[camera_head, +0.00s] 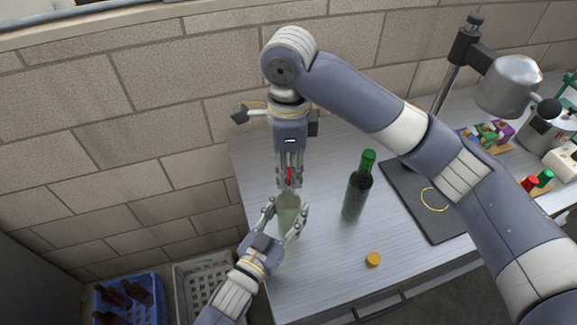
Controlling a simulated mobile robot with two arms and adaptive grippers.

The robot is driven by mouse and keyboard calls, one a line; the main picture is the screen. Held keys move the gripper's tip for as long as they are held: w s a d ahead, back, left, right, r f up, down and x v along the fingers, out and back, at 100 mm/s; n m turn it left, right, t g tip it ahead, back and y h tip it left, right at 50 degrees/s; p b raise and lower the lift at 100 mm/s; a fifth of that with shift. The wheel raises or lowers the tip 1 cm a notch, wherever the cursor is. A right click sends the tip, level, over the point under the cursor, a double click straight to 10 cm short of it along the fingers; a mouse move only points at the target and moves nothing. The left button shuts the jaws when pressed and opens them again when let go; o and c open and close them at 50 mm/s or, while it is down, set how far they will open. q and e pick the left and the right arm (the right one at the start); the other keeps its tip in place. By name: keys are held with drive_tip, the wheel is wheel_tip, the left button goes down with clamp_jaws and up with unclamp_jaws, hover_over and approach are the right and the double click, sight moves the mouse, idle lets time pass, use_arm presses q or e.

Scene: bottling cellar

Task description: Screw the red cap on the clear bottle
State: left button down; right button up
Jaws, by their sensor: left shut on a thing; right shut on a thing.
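The clear bottle (288,213) stands upright at the left part of the worktop, looking pale green. My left gripper (285,216) is shut around its body from the front. The red cap (289,175) is between the fingers of my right gripper (289,180), which points down from above and is shut on it. The cap is over the top of the clear bottle. The fingers hide the bottle's neck, so I cannot tell whether the cap touches it.
A green bottle (355,193) stands to the right, with a yellow cap (373,259) near the front edge. A dark mat (414,219) lies under a stand (452,75). Red (530,183) and green (545,177) caps lie far right. A blue crate (151,283) and white crate (187,285) are on the floor.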

drive_tip(key=o, duration=0.6)
drive_tip(key=shift+r, duration=2.25)
